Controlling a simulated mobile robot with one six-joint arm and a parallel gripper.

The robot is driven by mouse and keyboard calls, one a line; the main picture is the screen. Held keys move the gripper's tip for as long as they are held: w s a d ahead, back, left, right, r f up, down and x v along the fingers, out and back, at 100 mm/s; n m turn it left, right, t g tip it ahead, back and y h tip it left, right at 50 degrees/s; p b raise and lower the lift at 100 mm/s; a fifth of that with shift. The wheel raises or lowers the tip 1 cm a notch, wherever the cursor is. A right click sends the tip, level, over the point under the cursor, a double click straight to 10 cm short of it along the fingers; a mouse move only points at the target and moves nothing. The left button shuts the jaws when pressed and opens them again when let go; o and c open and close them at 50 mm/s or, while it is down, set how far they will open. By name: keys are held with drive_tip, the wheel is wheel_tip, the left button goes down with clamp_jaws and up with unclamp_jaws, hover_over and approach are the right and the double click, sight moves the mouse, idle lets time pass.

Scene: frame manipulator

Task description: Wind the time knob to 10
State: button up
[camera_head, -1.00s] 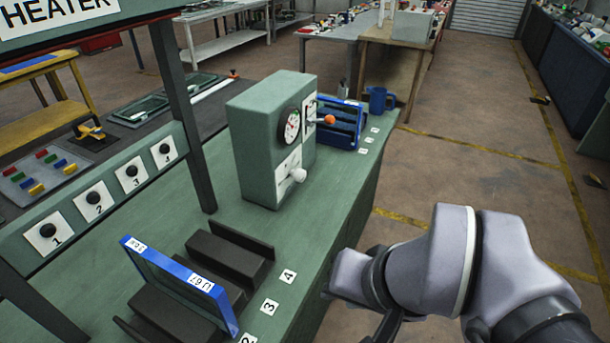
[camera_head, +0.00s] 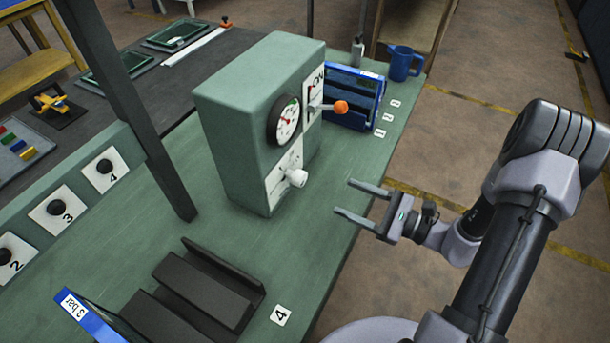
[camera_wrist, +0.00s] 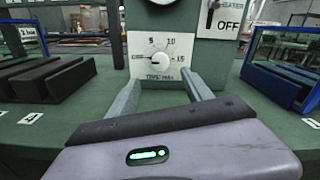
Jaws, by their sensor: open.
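The time knob (camera_head: 296,178) is a white knob on a white dial plate low on the front of a green box (camera_head: 240,120). In the wrist view the time knob (camera_wrist: 160,58) sits in the middle of the plate, marked 5, 10 and 15 with "TIME (min)" below. Its pointer end faces left, below the 5. My gripper (camera_head: 342,197) is open and empty, with its two fingers toward the knob and a gap between them. In the wrist view the fingers of my gripper (camera_wrist: 162,92) lie to either side below the knob, not touching it.
A round gauge (camera_head: 284,121) is above the knob. An orange-tipped lever (camera_head: 340,107) sticks out to the right, by a plate reading OFF in the wrist view. A blue rack (camera_head: 352,97) and blue mug (camera_head: 403,63) stand behind. Dark slotted holders (camera_head: 205,290) are at front left.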

sight(304, 180)
drive_tip(key=b+x, duration=0.2)
drive_tip(key=x, duration=1)
drive_tip(key=shift+w+a, duration=0.15)
drive_tip(key=shift+a, duration=0.15)
clamp_jaws()
